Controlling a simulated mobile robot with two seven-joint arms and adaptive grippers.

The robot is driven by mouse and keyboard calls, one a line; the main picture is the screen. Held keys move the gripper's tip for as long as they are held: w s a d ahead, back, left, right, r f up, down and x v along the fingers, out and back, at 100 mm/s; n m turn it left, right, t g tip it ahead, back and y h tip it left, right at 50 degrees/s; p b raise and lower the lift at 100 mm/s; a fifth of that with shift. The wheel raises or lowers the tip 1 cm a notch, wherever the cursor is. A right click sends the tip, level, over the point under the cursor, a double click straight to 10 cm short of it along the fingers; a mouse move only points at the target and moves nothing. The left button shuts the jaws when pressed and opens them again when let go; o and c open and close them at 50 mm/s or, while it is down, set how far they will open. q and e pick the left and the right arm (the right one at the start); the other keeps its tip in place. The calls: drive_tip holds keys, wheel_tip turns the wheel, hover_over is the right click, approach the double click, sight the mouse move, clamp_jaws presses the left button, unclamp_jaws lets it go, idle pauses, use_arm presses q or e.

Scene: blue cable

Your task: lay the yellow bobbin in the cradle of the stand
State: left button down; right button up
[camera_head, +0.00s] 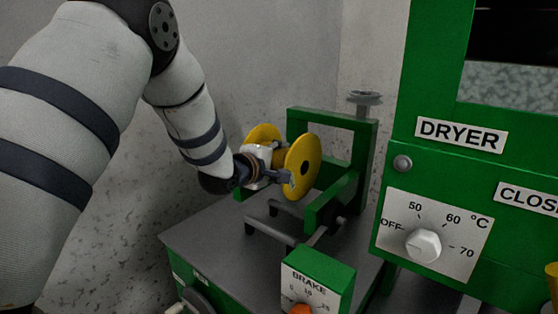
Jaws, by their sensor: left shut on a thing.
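The yellow bobbin (304,153) has two round flanges with a dark hole at the centre of the near one. My left gripper (284,177) is shut on the bobbin between its flanges, and its arm comes in from the left. The gripper hides much of the core. The green stand (360,150) rises from a grey tabletop, with an upright frame and arms reaching forward. The bobbin appears in front and to the left of this frame, above the tabletop. I cannot tell whether it touches the stand. My right gripper is not in view.
Grey bent bars (270,232) stand low on the grey tabletop (205,235) below the bobbin. A green brake box (318,266) with a dial sits in front. The green dryer (450,175) fills the right side. Part of a yellow thing (552,278) shows at the right edge.

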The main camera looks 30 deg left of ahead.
use_arm(q)
drive_tip(key=shift+r, duration=0.1)
